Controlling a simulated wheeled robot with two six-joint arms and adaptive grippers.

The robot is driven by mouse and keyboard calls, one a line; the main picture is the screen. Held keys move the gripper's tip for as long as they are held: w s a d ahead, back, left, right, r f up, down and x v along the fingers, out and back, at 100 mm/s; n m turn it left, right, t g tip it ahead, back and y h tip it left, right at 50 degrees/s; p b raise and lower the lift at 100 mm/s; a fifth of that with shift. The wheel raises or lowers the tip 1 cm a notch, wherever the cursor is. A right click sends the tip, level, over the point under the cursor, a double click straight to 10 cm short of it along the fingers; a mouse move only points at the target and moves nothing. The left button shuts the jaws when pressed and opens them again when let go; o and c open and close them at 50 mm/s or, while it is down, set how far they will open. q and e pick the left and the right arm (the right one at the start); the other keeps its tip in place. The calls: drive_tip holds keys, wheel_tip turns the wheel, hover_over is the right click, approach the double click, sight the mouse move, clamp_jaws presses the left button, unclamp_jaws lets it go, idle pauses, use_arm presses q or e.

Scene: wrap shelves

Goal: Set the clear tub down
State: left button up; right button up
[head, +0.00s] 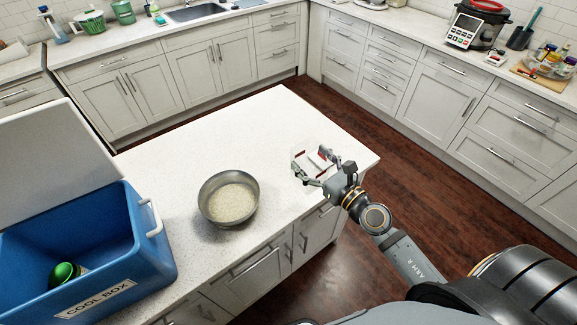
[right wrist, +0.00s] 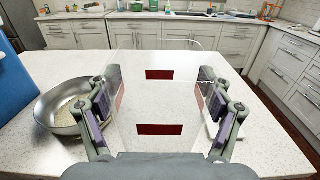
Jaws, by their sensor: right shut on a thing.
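The clear tub (head: 316,150) is see-through, with red patches on it, and is over the right end of the white island. My right gripper (head: 312,165) is shut on it. In the right wrist view the clear tub (right wrist: 160,102) fills the space between the two fingers, with two dark red rectangles on it. Its edges are faint, and I cannot tell whether its bottom touches the island top. My left gripper is not in view.
The island top (head: 270,125) is clear behind the tub. A metal bowl (head: 229,198) of pale grains stands left of it. An open blue cool box (head: 130,245) with a green-topped thing (head: 63,272) inside is at the far left. Counters line the back and right.

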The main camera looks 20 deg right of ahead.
sight(301, 156)
drive_tip(key=w, duration=0.1)
drive_tip(key=w+a+f, duration=0.1)
drive_tip(key=w, duration=0.1)
drive_tip(key=w+a+f, duration=0.1)
drive_tip(key=w, duration=0.1)
drive_tip(key=shift+w+f, duration=0.1)
drive_tip(key=shift+w, duration=0.15)
drive_tip(key=w+f+b, duration=0.1)
drive_tip(key=f, duration=0.2)
drive_tip(key=w+a+f+b, duration=0.1)
drive_tip(key=f+b, duration=0.1)
drive_tip(key=f, duration=0.1)
drive_tip(key=w+f+b, duration=0.2)
drive_tip(key=f, duration=0.1)
drive_tip(key=shift+a, duration=0.2)
drive_tip(key=shift+f, duration=0.1)
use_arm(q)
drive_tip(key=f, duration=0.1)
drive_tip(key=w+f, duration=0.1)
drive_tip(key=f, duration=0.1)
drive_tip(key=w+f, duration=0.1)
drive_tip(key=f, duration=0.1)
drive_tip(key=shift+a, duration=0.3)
